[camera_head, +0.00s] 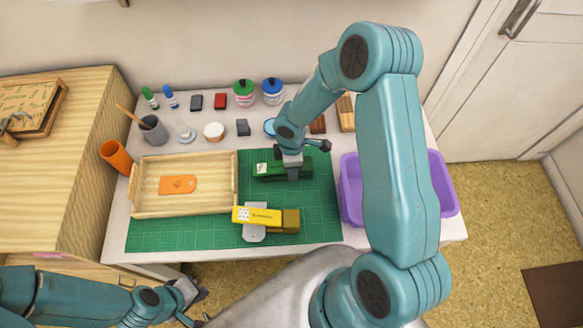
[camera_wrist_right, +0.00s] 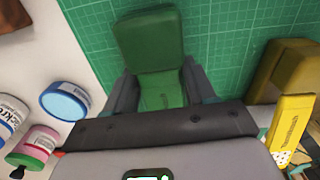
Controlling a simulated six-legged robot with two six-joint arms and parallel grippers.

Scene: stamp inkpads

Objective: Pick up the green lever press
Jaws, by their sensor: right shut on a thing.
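The green lever press (camera_head: 268,171) stands on the green cutting mat (camera_head: 160,236), to the right of the wooden tray. It also shows in the right wrist view (camera_wrist_right: 152,45), between the two fingers. My right gripper (camera_head: 291,172) comes down on it from above and is shut on it, one finger on each side. In the right wrist view the gripper (camera_wrist_right: 165,92) covers the near part of the press. I cannot tell whether the press is clear of the mat. My left gripper (camera_head: 190,295) is low at the front left, off the table, and holds nothing that I can see.
A yellow box (camera_head: 257,215) lies by an olive-brown press (camera_head: 290,220) in front of the green one. The wooden tray (camera_head: 186,211) holds an orange tag (camera_head: 178,185). A purple bin (camera_head: 349,185) stands at the right. Jars, bottles and blocks line the back.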

